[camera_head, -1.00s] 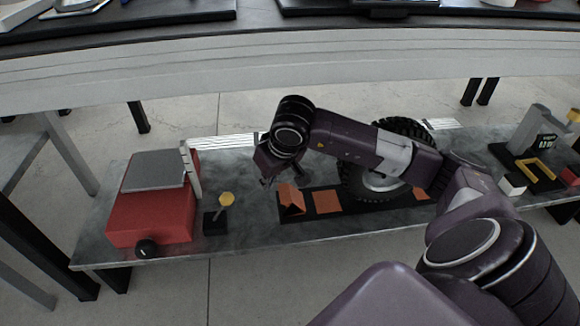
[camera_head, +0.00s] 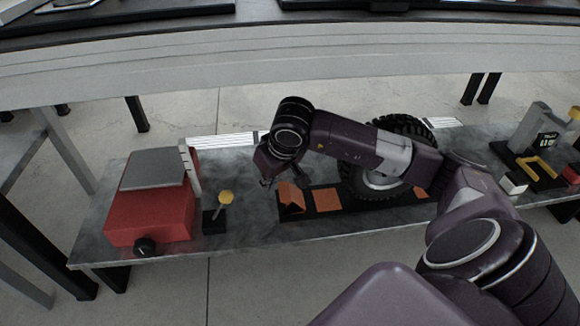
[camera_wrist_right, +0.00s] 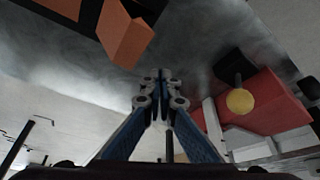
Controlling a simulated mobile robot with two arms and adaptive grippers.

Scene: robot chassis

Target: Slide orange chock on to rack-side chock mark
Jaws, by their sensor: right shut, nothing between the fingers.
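The orange chock (camera_head: 291,199), a wedge-shaped block, stands at the left end of a black base strip (camera_head: 310,214) on the low bench. It also shows at the top of the right wrist view (camera_wrist_right: 124,36). A flat orange mark (camera_head: 327,200) lies on the strip just right of the chock, left of the black wheel (camera_head: 352,190). Another orange patch (camera_head: 421,193) shows right of the wheel, partly hidden by my arm. My right gripper (camera_head: 266,183) is at the chock's left side; its fingertips (camera_wrist_right: 160,78) are together and empty, with a visible gap to the chock. My left gripper is out of view.
A red box (camera_head: 150,218) with a grey top and a yellow knob on a black block (camera_head: 214,221) stand to the left. A grey device (camera_head: 535,125) and a white cube (camera_head: 513,184) stand to the right. A long tabletop edge (camera_head: 250,67) crosses behind.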

